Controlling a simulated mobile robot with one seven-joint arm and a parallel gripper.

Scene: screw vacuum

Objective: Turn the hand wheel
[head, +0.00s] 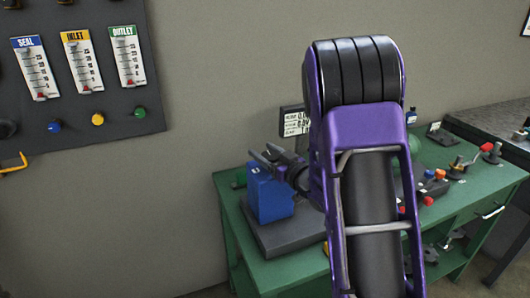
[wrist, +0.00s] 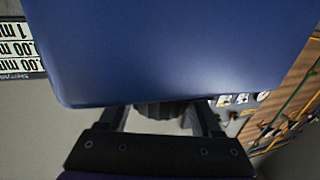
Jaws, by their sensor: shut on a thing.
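A blue block-shaped housing (head: 270,195) stands on a dark base on the green table. It fills the upper middle of the wrist view (wrist: 170,45). My gripper (head: 270,155) is at the housing's top right, with its dark fingers pointing left. In the wrist view its two fingers (wrist: 158,116) reach under the housing's lower edge. Between them is a dark, ribbed, rounded part (wrist: 160,110), which looks like the hand wheel. The gripper is shut on it. The fingertips and most of the wheel are hidden by the housing. The wheel cannot be made out in the head view.
The green table (head: 290,272) holds several small fittings with red and orange knobs (head: 440,174) at right. A readout panel (head: 296,122) stands behind my arm. A wall board (head: 75,130) with SEAL, INLET and OUTLET gauges hangs at left. A grey bench (head: 500,120) is at far right.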

